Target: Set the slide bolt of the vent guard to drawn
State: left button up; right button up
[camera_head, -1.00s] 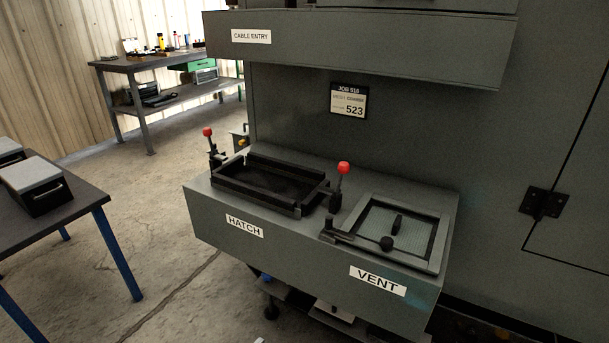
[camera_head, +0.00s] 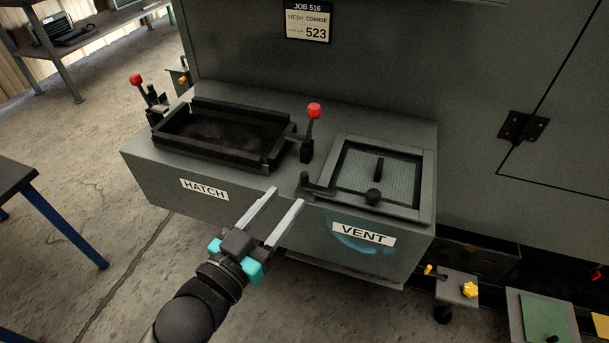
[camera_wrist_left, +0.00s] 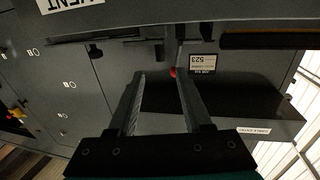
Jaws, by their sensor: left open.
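The vent guard (camera_head: 402,182), a framed mesh panel, lies on the bench top above the VENT label (camera_head: 363,234) in the head view. My left gripper (camera_head: 287,198) is open and empty, in front of the bench and left of the VENT label, apart from the bar. The left wrist view shows its open fingers (camera_wrist_left: 160,80). My right gripper is not in view.
The black hatch frame (camera_head: 220,115) sits left of the vent guard. A red-knobbed lever (camera_head: 314,112) stands between them, and another red-knobbed lever (camera_head: 137,80) stands at the far left. A cabinet wall (camera_head: 400,70) rises behind. A small cart (camera_head: 457,290) stands at lower right.

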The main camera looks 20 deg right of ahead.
aim_at(304, 174)
pick_arm(q)
jog(key=b+x, duration=0.2)
jog(key=x, duration=0.5)
jog(key=shift+f, duration=0.1)
jog(key=shift+w+d, duration=0.5)
jog(key=shift+w, duration=0.05)
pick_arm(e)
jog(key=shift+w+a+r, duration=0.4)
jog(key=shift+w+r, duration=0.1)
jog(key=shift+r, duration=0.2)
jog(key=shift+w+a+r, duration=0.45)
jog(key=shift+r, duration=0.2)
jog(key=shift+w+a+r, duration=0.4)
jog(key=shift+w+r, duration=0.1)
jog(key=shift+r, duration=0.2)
pick_arm(q)
grip_shut()
jog(key=shift+a, duration=0.1)
